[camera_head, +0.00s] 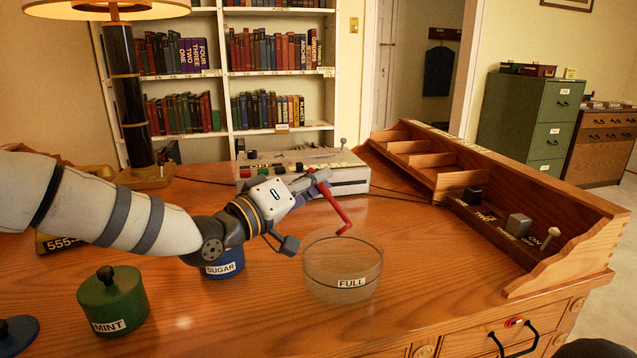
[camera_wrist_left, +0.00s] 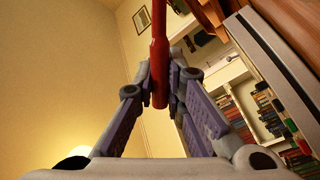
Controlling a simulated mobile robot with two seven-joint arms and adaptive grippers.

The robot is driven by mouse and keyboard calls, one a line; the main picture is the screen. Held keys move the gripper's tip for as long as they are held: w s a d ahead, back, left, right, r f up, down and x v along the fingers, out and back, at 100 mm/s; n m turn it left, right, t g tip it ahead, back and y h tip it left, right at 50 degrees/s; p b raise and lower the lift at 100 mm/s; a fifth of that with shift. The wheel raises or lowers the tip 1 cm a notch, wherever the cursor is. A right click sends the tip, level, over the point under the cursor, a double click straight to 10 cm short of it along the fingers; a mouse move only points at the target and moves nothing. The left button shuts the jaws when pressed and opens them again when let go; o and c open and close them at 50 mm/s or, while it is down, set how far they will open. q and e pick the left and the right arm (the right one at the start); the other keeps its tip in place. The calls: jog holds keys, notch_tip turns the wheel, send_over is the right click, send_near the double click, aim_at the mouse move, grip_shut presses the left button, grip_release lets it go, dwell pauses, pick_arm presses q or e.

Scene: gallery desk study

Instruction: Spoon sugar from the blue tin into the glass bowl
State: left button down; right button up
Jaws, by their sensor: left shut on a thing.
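My left gripper (camera_head: 316,183) is shut on a red spoon (camera_head: 336,208), which also shows between the fingers in the left wrist view (camera_wrist_left: 159,60). The spoon slants down to the right, its low end above the back rim of the glass bowl (camera_head: 343,282). I cannot tell whether it holds sugar. The clear bowl stands on the desk, bears a "FULL" label and shows no clear contents. The blue tin (camera_head: 226,268), labelled "SUGAR", stands left of the bowl; my left wrist hides its top. My right gripper is not in view.
A green "MINT" tin (camera_head: 112,300) stands at the front left, with a blue lid-like thing (camera_head: 17,335) at the corner. A switch box (camera_head: 345,180) is behind the bowl. A wooden rack (camera_head: 470,200) lines the right edge. The desk front right of the bowl is clear.

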pick_arm(q)
jog(key=shift+w+a+f+n+b, duration=0.25)
jog(key=shift+a+f+n+b, duration=0.15)
jog(key=shift+f+n, duration=0.35)
jog(key=shift+w+a+f+n+b, duration=0.2)
jog(key=shift+a+f+n+b, duration=0.15)
jog(key=shift+n, duration=0.6)
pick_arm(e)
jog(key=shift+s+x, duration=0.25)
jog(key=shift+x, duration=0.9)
